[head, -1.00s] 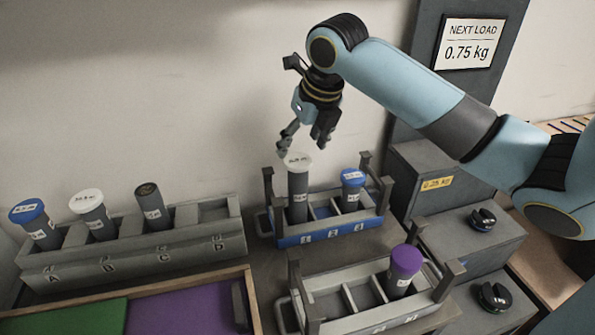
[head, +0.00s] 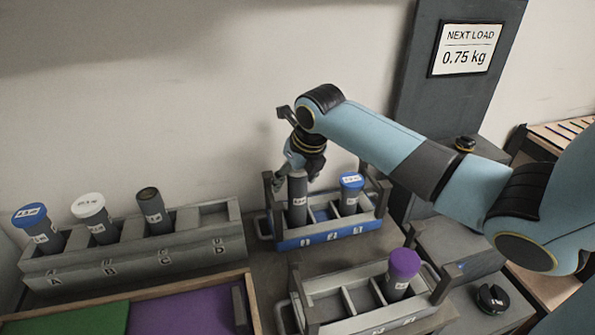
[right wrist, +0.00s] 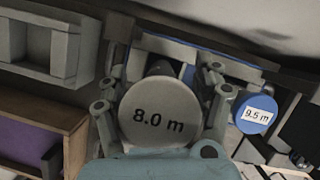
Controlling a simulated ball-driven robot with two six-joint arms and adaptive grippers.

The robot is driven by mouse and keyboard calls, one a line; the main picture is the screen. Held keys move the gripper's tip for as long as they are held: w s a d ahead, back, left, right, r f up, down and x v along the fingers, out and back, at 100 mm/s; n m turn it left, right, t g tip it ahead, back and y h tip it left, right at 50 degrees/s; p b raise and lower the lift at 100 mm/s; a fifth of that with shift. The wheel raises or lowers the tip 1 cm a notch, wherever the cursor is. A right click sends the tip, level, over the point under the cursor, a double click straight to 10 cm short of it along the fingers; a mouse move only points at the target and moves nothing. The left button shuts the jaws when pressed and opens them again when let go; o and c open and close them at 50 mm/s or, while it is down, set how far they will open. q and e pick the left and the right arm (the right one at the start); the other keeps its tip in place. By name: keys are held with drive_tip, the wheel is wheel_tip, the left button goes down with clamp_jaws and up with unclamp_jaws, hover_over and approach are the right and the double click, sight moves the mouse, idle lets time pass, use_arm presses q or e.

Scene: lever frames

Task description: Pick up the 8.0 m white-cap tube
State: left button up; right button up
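The 8.0 m tube (head: 297,202) stands upright in the left slot of the blue rack (head: 330,232). In the right wrist view its round cap, lettered "8.0 m" (right wrist: 158,117), lies between the fingers and looks greyish in shade. In the head view the tube's top looks dark beside the gripper. My right gripper (head: 301,165) is at the tube's top, with its fingers spread on both sides of the cap in the right wrist view (right wrist: 163,110). The left finger looks close to the cap; a small gap shows at the right. My left gripper is not in view.
A blue-cap tube (head: 351,192) stands in the same rack, labelled 9.5 m in the right wrist view (right wrist: 255,113). A grey rack (head: 352,324) in front holds a purple-cap tube (head: 402,273). A long rack (head: 135,262) at left holds several tubes. The wall is close behind.

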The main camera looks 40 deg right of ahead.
clamp_jaws()
idle(0.4)
